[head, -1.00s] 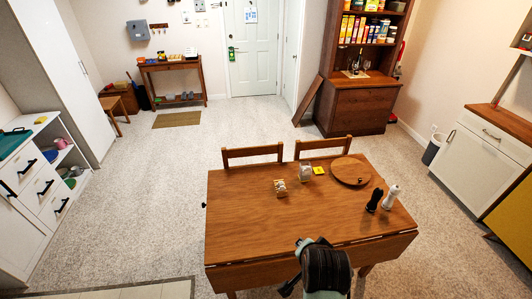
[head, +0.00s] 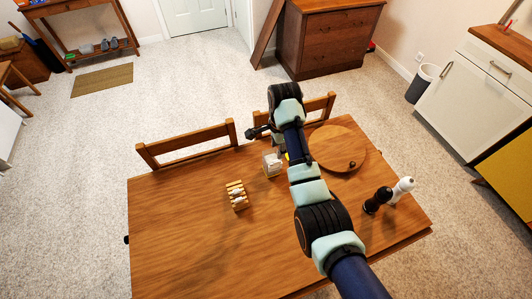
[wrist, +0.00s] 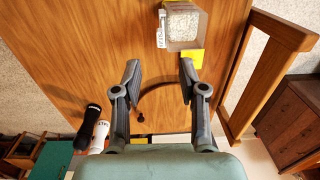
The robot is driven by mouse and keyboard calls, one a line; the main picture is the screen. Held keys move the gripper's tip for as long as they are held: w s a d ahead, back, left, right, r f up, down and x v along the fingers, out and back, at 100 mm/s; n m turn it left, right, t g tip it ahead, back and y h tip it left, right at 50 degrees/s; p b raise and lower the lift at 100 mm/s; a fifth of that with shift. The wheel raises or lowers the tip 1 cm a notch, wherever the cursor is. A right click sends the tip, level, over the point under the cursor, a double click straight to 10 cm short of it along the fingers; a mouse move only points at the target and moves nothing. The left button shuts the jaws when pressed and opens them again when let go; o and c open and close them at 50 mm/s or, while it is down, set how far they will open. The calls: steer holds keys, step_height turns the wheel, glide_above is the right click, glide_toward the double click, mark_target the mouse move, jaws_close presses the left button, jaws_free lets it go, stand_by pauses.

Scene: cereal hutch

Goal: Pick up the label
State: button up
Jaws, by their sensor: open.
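A clear box with whitish contents stands on the wooden table, seen in the wrist view (wrist: 182,22) and the head view (head: 272,163). A narrow white label with dark print (wrist: 162,28) is at its left side in the wrist view. A flat yellow piece (wrist: 187,58) lies beside the box. I cannot tell which of these the task calls the label. My gripper (wrist: 160,70) is open and empty, with its fingers spread near the box and the yellow piece. In the head view my arm hides much of the yellow piece.
A round wooden board (head: 338,149) lies right of the box on the table (head: 180,240). A dark shaker (head: 377,200) and a white shaker (head: 401,190) stand at the right. A small rack (head: 237,195) stands left. Chair backs (head: 187,143) line the far edge.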

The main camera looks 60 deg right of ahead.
mark_target(276, 161)
step_height(276, 161, down, 8)
steer(key=shift+w+r+b, duration=0.15)
steer(key=shift+b, duration=1)
steer(key=shift+d, duration=0.1)
jaws_close()
